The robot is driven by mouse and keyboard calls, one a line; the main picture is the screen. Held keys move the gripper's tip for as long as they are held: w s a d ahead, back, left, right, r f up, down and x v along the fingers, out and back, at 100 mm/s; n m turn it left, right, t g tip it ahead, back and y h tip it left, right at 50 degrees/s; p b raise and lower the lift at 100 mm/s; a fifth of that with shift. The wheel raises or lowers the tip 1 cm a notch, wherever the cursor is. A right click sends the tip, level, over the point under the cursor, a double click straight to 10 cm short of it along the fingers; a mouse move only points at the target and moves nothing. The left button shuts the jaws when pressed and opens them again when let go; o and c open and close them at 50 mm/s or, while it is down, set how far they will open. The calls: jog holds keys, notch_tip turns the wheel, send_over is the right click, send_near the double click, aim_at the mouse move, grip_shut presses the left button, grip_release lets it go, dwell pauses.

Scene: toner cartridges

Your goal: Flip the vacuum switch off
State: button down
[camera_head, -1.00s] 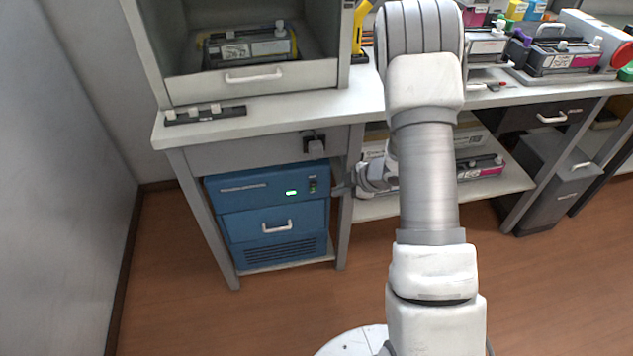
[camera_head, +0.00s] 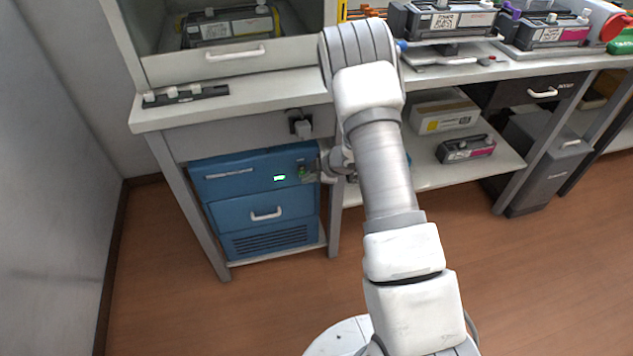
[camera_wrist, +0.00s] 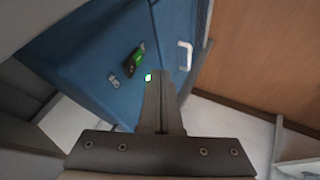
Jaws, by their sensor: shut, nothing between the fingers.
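The blue vacuum unit (camera_head: 255,190) stands under the left workbench, its green display lit (camera_head: 279,178). Its small dark switch (camera_head: 301,170), with a green mark, is right of the display near the front's right edge. In the wrist view, I see the dark switch panel (camera_wrist: 132,61) and a bright green-white light (camera_wrist: 148,77) near my fingertips. My gripper (camera_wrist: 159,80) is shut and empty, its fingers in front of the blue face, just beside the switch. I cannot tell whether they touch it. In the head view my wrist and arm partly hide the gripper. The switch's position is too small to read.
The bench leg (camera_head: 334,215) stands close right of the unit. A white drawer handle (camera_head: 266,214) sticks out below the switch. A black plug (camera_head: 300,124) hangs above it. A lower shelf (camera_head: 415,180) with boxes lies to the right. The floor in front is clear.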

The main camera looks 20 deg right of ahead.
aim_at(299, 169)
jog(key=shift+w+r, duration=0.25)
jog(key=shift+w, duration=1)
jog(key=shift+w+r+p, duration=0.25)
jog(key=shift+r+p, duration=0.1)
jog(key=shift+p, duration=0.25)
jog(key=shift+f, duration=0.25)
jog(key=shift+r, duration=0.15)
jog(key=shift+r+p, duration=0.7)
